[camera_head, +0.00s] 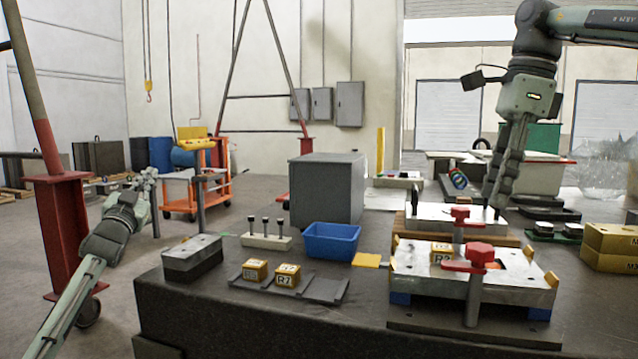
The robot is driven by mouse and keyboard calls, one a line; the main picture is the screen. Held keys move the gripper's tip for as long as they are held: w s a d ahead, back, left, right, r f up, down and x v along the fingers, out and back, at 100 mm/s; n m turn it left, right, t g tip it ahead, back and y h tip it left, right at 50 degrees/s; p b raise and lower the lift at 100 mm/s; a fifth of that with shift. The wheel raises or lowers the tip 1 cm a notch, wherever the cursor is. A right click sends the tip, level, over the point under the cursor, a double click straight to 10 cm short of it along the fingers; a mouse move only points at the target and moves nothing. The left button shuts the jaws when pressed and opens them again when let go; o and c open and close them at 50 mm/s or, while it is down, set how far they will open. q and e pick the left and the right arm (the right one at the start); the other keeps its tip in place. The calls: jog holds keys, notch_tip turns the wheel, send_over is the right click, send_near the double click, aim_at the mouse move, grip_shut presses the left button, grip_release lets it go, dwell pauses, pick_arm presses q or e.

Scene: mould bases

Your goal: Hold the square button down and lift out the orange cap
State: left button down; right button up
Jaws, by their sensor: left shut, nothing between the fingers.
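A front mould base (420,268) carries a pale metal plate with a red-knobbed clamp (480,253) over it. A small orange piece (529,254) shows at the plate's right side; I cannot tell for sure that it is the orange cap. I cannot make out the square button. A second mould base (425,214) stands behind, with another red clamp (460,215). My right gripper (495,207) points down at the right part of this rear base; contact and finger opening are unclear. My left gripper (148,174) is shut and empty, off the table's left side.
A blue bin (331,242), a grey box (327,188), yellow marked blocks (255,270) on a dark rack and a grey block (192,259) stand on the dark table (240,325). Yellow boxes (610,240) are stacked at right. The front left tabletop is clear.

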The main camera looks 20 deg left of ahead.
pick_arm(q)
jog(key=w+d+r+m+t+h, duration=0.2)
jog(key=d+r+m+h, duration=0.25)
jog(key=d, duration=0.25)
jog(key=w+d+r+m+t+h, duration=0.2)
jog(key=d+r+m+h, duration=0.15)
jog(key=d+m, duration=0.2)
jog(key=s+d+r+m+g+h, duration=0.1)
jog(key=d+r+m+g+h, duration=0.2)
jog(key=d+m+g+h, duration=0.55)
jog(key=d+r+m+g+h, duration=0.25)
jog(key=d+m+h, duration=0.35)
jog(key=d+m, duration=0.65)
jog(key=s+d+r+m+g+h, duration=0.1)
jog(key=d+r+m+g+h, duration=0.5)
jog(key=d, duration=0.7)
jog(key=s+d+f+m+g+y, duration=0.7)
jog(key=d+f+m, duration=0.35)
jog(key=m, duration=0.35)
jog(key=s+a+f+m+g+y, duration=0.2)
jog(key=s+a+f+y, duration=0.1)
jog(key=a+f+y, duration=0.5)
jog(key=shift+y, duration=0.25)
jog(key=x, duration=0.4)
jog(key=shift+w+a+f, duration=0.15)
jog(key=shift+w+f, duration=0.05)
jog(key=shift+f, duration=0.05)
jog(key=shift+f, duration=0.1)
